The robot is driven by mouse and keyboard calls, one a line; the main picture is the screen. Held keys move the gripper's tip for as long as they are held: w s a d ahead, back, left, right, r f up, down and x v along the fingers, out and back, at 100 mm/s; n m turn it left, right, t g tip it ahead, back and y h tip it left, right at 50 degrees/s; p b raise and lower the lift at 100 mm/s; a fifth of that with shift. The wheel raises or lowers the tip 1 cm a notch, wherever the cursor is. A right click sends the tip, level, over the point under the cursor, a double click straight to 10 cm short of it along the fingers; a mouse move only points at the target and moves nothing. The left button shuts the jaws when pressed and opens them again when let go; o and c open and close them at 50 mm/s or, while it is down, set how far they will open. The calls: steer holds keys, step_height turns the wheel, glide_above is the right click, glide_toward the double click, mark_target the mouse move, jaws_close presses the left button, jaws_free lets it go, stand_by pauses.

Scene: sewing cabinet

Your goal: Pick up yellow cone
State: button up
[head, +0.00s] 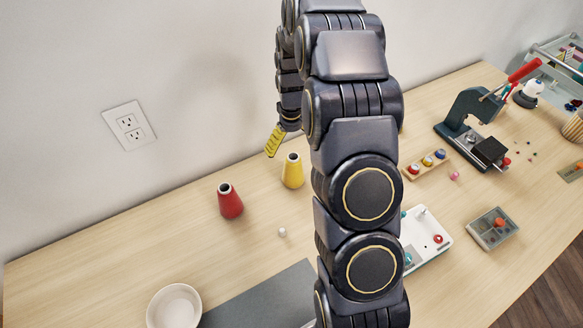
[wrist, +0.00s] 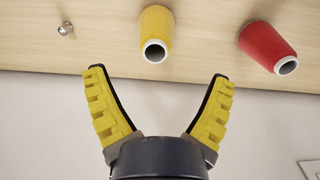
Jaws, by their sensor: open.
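The yellow cone (head: 293,171) stands upright on the wooden table near the wall in the head view. In the wrist view the yellow cone (wrist: 157,33) shows beyond the fingertips, roughly midway between them, with its open top end facing the camera. My gripper (wrist: 158,73) is open and empty, with two yellow ridged fingers spread apart. In the head view my gripper (head: 273,141) is just above and to the left of the cone, apart from it; only part of it shows there.
A red cone (head: 230,201) stands left of the yellow one; it also shows in the wrist view (wrist: 268,47). A white bowl (head: 174,306) and grey mat (head: 262,300) are nearer. The wall with an outlet (head: 130,126) is close behind.

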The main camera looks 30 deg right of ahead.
mark_target(293, 163)
steer(key=f, duration=0.7)
steer(key=shift+d+f, duration=0.3)
steer(key=c, duration=1.3)
